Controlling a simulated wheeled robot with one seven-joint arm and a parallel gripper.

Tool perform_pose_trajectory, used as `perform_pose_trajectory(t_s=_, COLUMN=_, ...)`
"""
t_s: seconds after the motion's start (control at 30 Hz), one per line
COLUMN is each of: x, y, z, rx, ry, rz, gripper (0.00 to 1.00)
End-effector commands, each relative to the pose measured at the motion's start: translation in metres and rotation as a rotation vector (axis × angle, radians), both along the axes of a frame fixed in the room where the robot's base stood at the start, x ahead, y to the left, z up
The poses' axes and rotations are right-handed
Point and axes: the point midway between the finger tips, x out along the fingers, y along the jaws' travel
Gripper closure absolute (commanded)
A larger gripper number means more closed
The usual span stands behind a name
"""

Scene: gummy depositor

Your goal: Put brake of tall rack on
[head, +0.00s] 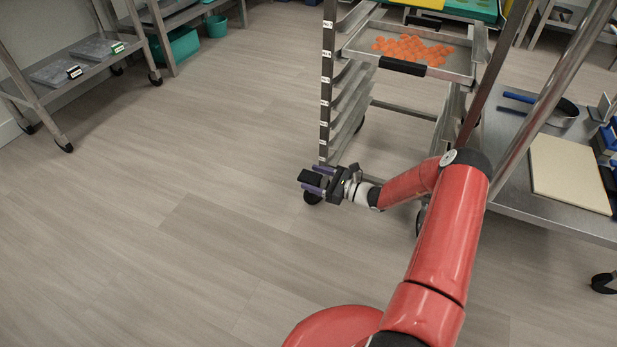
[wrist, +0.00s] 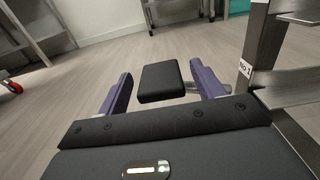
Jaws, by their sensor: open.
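The tall rack (head: 327,85) is a metal frame with labelled levels on its post. Its lower corner post also shows at the right of the wrist view (wrist: 257,45). My gripper (head: 313,179) is low beside the foot of that post. Its two purple fingers are apart, one on each side of a black block (wrist: 160,80), with gaps visible between block and fingers in the wrist view. The block, also in the head view (head: 309,176), looks like a brake pedal above a black caster wheel (head: 312,197). My gripper hides part of the caster area.
A tray of orange gummies (head: 412,50) sits high in the rack. A metal table (head: 510,195) with a beige board (head: 568,172) stands at the right. Shelving (head: 85,65) stands at the left. The floor (head: 150,220) at left and front is clear.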

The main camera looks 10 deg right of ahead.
Motion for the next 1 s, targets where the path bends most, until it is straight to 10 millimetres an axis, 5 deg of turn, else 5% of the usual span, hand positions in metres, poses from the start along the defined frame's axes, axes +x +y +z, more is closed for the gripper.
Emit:
perform_pose_trajectory(t_s=0.5, x=0.014, y=0.019, z=0.0, rx=-0.001, ry=-0.001, rz=0.0, gripper=0.33)
perform_pose_trajectory(t_s=1.0, x=0.014, y=0.019, z=0.0, rx=-0.001, ry=0.0, rz=0.0, gripper=0.96)
